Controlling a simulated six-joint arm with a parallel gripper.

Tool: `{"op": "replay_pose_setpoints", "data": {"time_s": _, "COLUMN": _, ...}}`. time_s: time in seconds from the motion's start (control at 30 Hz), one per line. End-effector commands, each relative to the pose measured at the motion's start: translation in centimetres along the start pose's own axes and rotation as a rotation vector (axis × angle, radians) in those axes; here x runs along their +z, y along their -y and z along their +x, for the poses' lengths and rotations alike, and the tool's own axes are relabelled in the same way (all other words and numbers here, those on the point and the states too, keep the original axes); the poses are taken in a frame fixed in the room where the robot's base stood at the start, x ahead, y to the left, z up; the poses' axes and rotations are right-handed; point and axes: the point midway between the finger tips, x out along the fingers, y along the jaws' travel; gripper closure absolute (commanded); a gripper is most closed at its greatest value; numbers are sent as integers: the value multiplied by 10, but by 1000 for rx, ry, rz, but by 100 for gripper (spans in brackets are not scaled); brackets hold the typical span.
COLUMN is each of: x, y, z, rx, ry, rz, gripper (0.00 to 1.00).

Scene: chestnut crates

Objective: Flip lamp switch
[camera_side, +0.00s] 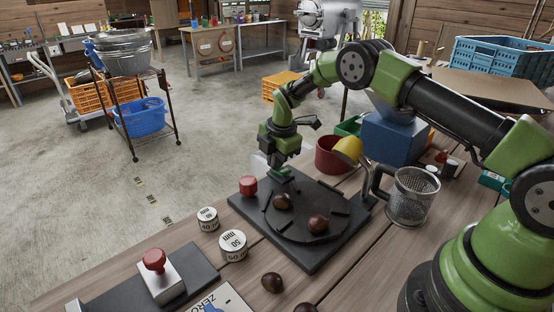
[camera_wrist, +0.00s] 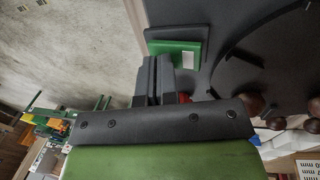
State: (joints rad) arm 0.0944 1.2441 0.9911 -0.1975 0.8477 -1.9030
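A green block with a small white mark (camera_wrist: 186,58) sits at the edge of the dark square plate (camera_wrist: 225,20) in the wrist view; I cannot tell for sure that it is the lamp switch. My gripper (camera_wrist: 153,62) has its two dark fingers pressed together with nothing visible between them, their tips right beside the green block; I cannot tell if they touch. In the side view my gripper (camera_side: 281,170) points down at the plate's far edge (camera_side: 312,262). The yellow dome (camera_side: 348,147) on a grey curved arm may be the lamp.
Brown chestnuts (camera_side: 318,224) lie on the plate's round disc, near a red knob (camera_side: 248,186). A mesh cup (camera_side: 412,196), dark red bowl (camera_side: 331,156) and blue box (camera_side: 392,138) stand to the right. A red-button box (camera_side: 160,275) and white round weights (camera_side: 233,246) are in front.

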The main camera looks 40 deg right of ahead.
Motion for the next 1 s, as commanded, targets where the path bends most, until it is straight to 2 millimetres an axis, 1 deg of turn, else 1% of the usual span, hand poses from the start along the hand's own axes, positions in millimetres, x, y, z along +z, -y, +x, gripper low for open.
{"op": "replay_pose_setpoints", "data": {"time_s": 0.13, "x": 0, "y": 3, "z": 2, "rx": -8, "ry": -1, "rz": -1, "gripper": 100}}
{"op": "replay_pose_setpoints", "data": {"time_s": 0.5, "x": 0, "y": 17, "z": -3, "rx": -10, "ry": -1, "rz": 0, "gripper": 100}}
{"op": "replay_pose_setpoints", "data": {"time_s": 0.87, "x": 0, "y": 17, "z": -5, "rx": -6, "ry": 0, "rz": 0, "gripper": 100}}
{"op": "replay_pose_setpoints", "data": {"time_s": 0.97, "x": 0, "y": 16, "z": -11, "rx": -4, "ry": 0, "rz": 0, "gripper": 100}}
{"op": "replay_pose_setpoints", "data": {"time_s": 1.0, "x": 0, "y": 16, "z": -16, "rx": -4, "ry": 0, "rz": 0, "gripper": 100}}
